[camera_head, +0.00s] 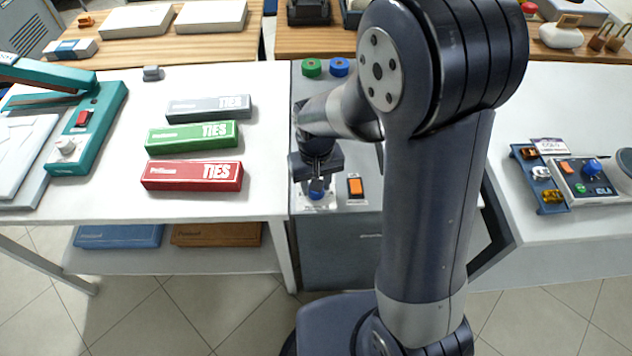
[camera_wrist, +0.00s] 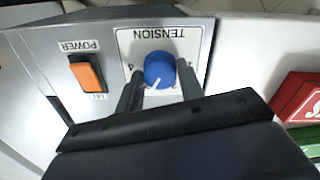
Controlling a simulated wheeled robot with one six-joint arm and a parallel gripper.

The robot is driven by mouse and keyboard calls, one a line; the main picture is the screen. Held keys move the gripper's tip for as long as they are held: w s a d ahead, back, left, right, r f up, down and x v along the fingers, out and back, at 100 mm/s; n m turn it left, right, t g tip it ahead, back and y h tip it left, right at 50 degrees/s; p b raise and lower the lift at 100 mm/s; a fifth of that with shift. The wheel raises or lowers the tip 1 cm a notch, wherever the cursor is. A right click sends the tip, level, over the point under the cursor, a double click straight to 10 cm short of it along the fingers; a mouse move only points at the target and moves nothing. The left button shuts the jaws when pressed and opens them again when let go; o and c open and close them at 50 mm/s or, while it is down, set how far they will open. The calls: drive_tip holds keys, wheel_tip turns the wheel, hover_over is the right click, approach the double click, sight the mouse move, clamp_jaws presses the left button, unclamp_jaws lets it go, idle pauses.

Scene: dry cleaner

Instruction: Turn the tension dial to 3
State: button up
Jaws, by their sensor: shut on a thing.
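The tension dial is a round blue knob (camera_wrist: 160,68) on a white plate marked TENSION (camera_wrist: 192,42), which appears upside down in the wrist view. A white pointer line on the dial points toward the bottom of that view, slightly left. The scale digits are mostly hidden by my fingers or too small to read surely. My gripper (camera_wrist: 160,88) is shut on the dial, with one dark finger on each side. In the head view the dial (camera_head: 316,195) shows just below my gripper (camera_head: 316,183) at the front of the grey machine panel.
An orange power switch (camera_head: 355,187) sits right beside the dial; it also shows in the wrist view (camera_wrist: 87,75). Green (camera_head: 311,67) and blue (camera_head: 339,66) spools stand at the panel's back. Red (camera_head: 192,176), green and grey tie boxes lie on the white table to the left.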

idle(0.3)
drive_tip(key=o, duration=1)
wheel_tip(320, 180, up, 11)
drive_tip(key=shift+p, duration=0.3)
drive_tip(key=shift+f, duration=0.1)
wheel_tip(320, 180, down, 11)
drive_tip(key=shift+r+b, duration=0.15)
drive_tip(key=shift+b, duration=0.15)
